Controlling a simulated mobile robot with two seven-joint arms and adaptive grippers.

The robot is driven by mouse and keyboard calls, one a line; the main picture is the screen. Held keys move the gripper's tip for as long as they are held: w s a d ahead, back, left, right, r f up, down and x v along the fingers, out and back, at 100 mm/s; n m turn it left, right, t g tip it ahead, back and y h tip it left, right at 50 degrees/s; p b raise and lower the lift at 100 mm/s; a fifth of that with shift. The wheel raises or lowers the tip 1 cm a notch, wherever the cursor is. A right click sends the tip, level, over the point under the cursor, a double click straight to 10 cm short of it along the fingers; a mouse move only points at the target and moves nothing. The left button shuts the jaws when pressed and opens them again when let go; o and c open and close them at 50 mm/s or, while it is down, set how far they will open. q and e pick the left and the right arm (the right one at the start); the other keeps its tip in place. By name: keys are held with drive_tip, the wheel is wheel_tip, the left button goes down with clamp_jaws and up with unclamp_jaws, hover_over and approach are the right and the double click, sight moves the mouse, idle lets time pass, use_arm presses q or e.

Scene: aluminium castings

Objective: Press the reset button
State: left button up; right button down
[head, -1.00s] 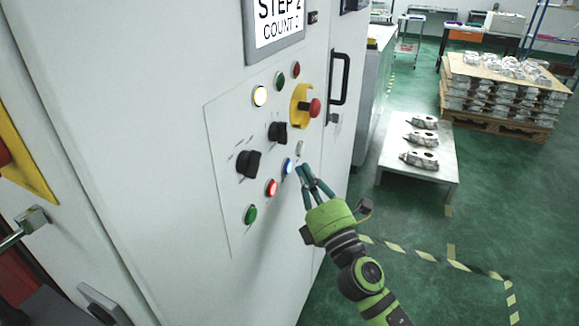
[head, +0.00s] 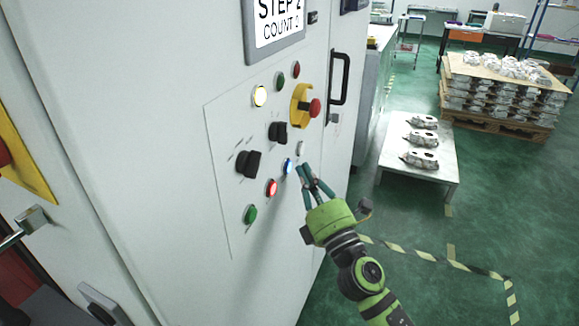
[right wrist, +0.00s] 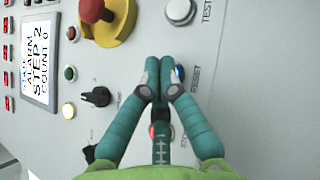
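The reset button is the blue button (head: 287,166) on the white control panel (head: 225,125). In the right wrist view the blue button (right wrist: 179,73) sits by the printed word RESET and is partly hidden behind a finger. My right gripper (head: 305,169) has its fingers together and empty, just right of the blue button in the head view. In the right wrist view the fingertips (right wrist: 159,65) are side by side, just left of the button. I cannot tell whether they touch the panel. My left gripper is not in view.
Close by are a white button (head: 300,148), a lit red button (head: 272,187), a green button (head: 250,214), black knobs (head: 248,164) and a red emergency stop (head: 314,107). The display (right wrist: 40,60) reads ALARM, STEP 2. A table with castings (head: 440,175) stands to the right.

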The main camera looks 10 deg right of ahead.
drive_tip(key=shift+w+a, duration=0.1)
drive_tip(key=shift+a, duration=0.05)
drive_tip(key=shift+w+a, duration=0.15)
drive_tip(key=shift+a, duration=0.05)
drive_tip(key=shift+w+a, duration=0.2)
drive_tip(key=shift+a, duration=0.15)
idle(0.9)
idle(0.3)
drive_tip(key=shift+s+d, duration=0.45)
drive_tip(key=shift+d, duration=0.25)
drive_tip(key=s+d, duration=0.1)
drive_tip(key=d, duration=0.1)
drive_tip(key=s+d, duration=0.1)
drive_tip(key=d, duration=0.1)
drive_tip(key=shift+s, duration=0.4)
idle(0.3)
